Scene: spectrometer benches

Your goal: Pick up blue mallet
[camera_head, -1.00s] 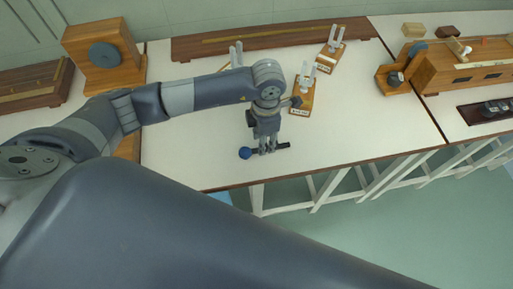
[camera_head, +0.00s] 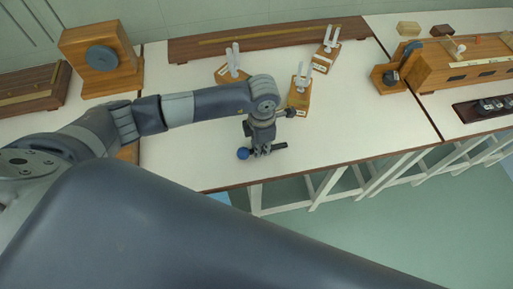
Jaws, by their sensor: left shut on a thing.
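The blue mallet (camera_head: 243,154) has a round blue head and a dark handle that sticks out to the right. It is at the front part of the white bench (camera_head: 190,160). My left gripper (camera_head: 262,151) points down and is shut on the mallet between its head and the handle's end. The fingers hide the middle of the mallet. I cannot tell whether the mallet is touching the bench top or just above it. My right gripper is not in view.
Tuning forks on wooden boxes stand behind the arm, one at the left (camera_head: 232,66), one close to the gripper (camera_head: 299,90) and one further back (camera_head: 327,50). A long wooden board (camera_head: 270,40) lies at the back. The bench's front edge is close to the mallet.

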